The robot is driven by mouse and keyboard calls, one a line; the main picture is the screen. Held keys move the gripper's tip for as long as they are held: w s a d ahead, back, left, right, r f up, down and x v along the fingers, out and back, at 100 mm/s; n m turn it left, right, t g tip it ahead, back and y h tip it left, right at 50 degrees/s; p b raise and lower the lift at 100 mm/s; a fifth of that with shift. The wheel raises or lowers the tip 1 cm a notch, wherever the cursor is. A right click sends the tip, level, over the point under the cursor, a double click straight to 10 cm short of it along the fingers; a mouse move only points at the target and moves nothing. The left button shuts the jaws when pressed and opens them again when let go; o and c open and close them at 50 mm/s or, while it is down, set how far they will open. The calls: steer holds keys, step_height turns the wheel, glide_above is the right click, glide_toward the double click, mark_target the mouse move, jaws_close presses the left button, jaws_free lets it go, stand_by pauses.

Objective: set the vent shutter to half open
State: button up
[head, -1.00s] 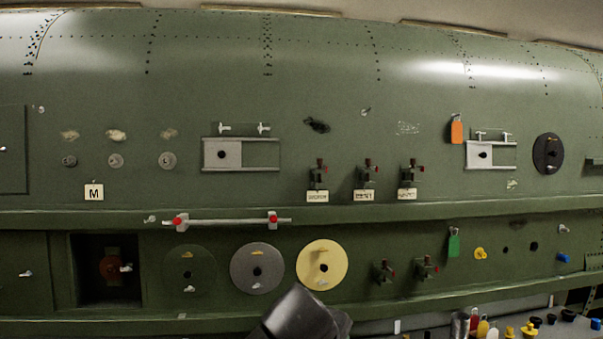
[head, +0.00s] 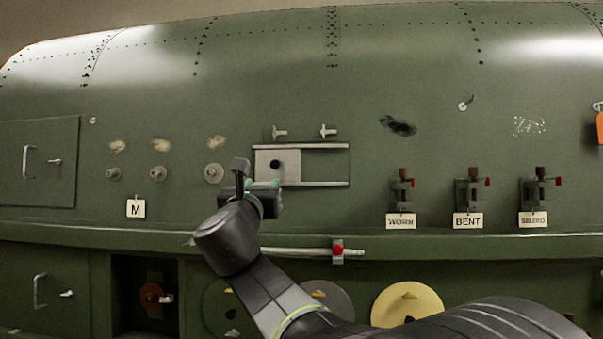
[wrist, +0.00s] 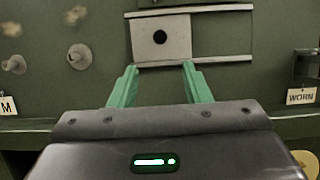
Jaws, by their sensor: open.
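The vent shutter (head: 290,164) is a pale grey sliding plate with a black round knob (head: 275,165), set between two horizontal rails. The plate sits at the left end of the rails, and the right part of the frame (head: 325,163) shows dark green. In the wrist view the plate (wrist: 175,45) and its knob (wrist: 160,37) are straight ahead, above the fingertips. My gripper (head: 262,184) is just below the plate in the head view. Its green fingers (wrist: 160,72) are apart with nothing between them, and the knob lies beyond their tips.
Two small pale latches (head: 302,132) stick out above the frame. Round knobs (head: 214,173) project at the left. Red-handled valves with tags such as WORN (head: 401,221) stand at the right. A ledge with a pale bar (head: 295,251) runs below.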

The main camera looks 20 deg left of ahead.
mark_target(275, 165)
steer(key=p+x, duration=0.5)
steer(key=x, duration=0.8)
steer(key=shift+w+a+r, duration=0.1)
steer(key=shift+w, duration=0.1)
jaws_close()
